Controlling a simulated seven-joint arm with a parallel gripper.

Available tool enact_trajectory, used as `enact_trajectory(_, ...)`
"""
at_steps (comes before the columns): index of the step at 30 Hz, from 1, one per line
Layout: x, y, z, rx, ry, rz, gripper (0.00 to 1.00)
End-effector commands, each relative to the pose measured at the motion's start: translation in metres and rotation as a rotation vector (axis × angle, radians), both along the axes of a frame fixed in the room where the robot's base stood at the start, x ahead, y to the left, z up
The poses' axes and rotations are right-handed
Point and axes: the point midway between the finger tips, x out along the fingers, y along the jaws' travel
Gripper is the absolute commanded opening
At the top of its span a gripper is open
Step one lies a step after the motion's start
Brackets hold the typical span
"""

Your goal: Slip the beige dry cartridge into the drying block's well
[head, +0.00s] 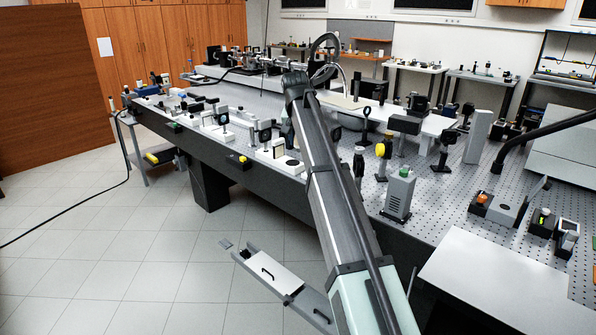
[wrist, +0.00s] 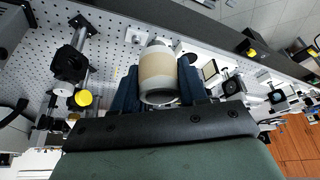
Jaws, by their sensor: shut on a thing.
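In the wrist view the beige cartridge (wrist: 157,66), a cylinder with a tan band and pale grey ends, sits between the two dark blue fingers of my gripper (wrist: 158,88). The gripper is shut on it, and the cartridge is held above the optical table. A small white block with a dark round mark (wrist: 135,36) shows just beyond the cartridge; it may be the drying block, but I cannot tell for sure.
The perforated table (head: 450,205) carries several posts and mounts. A grey box with a green top (head: 399,192) stands right of my arm, and a mount with a yellow disc (head: 383,152) stands behind it. Optics also line the table's left edge.

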Motion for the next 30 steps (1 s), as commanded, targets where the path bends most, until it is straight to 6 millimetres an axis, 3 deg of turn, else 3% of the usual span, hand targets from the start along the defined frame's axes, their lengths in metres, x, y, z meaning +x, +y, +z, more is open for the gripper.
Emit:
enact_trajectory(1,0.007,-0.013,0.022,0.001,-0.003,0.014,0.06)
enact_trajectory(3,0.014,-0.035,0.039,0.001,-0.003,0.020,0.06)
enact_trajectory(8,0.036,-0.094,0.046,0.000,0.000,-0.064,0.06)
enact_trajectory(18,0.070,-0.223,0.022,-0.001,0.003,-0.318,0.06)
enact_trajectory(30,0.069,-0.378,-0.019,0.000,0.002,-0.555,0.06)
